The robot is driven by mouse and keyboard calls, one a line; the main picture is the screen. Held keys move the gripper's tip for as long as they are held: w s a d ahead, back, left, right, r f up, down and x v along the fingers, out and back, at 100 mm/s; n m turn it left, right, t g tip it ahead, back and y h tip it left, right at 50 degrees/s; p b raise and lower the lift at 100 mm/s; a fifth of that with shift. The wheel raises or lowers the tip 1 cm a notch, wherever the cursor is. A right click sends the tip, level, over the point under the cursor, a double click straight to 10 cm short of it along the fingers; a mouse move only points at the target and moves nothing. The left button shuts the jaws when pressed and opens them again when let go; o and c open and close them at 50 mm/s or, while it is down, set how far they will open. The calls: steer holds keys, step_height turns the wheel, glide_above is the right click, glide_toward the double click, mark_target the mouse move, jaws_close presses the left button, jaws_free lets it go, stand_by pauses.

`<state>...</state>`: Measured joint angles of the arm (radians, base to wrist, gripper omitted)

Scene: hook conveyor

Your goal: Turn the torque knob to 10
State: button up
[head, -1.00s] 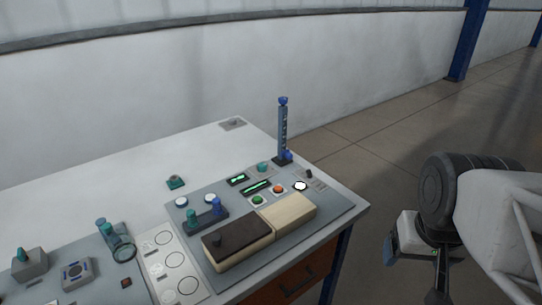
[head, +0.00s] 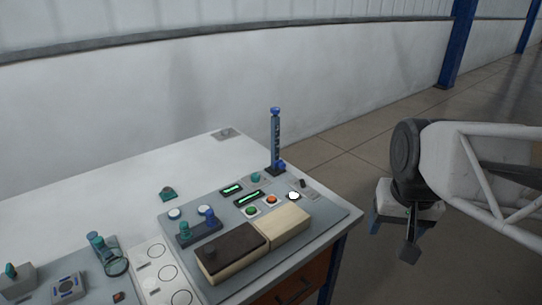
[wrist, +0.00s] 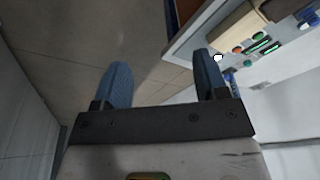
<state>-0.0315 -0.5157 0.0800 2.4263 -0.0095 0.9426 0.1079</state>
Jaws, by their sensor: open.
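The control panel (head: 335,213) lies on the white table, with several buttons, displays and knobs. A small teal knob (head: 256,177) is behind the green displays, and two white round caps (head: 175,213) are at the panel's left. A blue-topped lever (head: 209,216) and a teal-topped lever (head: 185,231) stand in front of them. I cannot tell which is the torque knob; labels and numbers are too small to read. My gripper (head: 391,240) is open and empty, off the table's right side, well apart from the panel. Its blue fingers also show spread in the wrist view (wrist: 162,64).
A dark brown block (head: 232,248) and a cream block (head: 284,226) form a raised front on the panel. A blue post (head: 275,140) stands at its back right. More controls sit at the lower left. Open floor (head: 345,170) lies right of the table.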

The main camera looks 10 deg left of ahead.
steer(key=w+a+r+m, duration=0.1)
steer(key=w+a, duration=0.2)
steer(key=w, duration=0.5)
steer(key=w+a, duration=0.2)
steer(key=w, duration=0.6)
steer(key=m+g, duration=0.2)
steer(key=m, duration=0.2)
glide_above(255, 175)
step_height(255, 175, down, 23)
steer(key=shift+w+f, duration=0.1)
steer(key=shift+f, duration=0.1)
steer(key=shift+f, duration=3.9)
steer(key=shift+c, duration=0.5)
steer(key=c, duration=0.8)
steer(key=shift+c, duration=0.2)
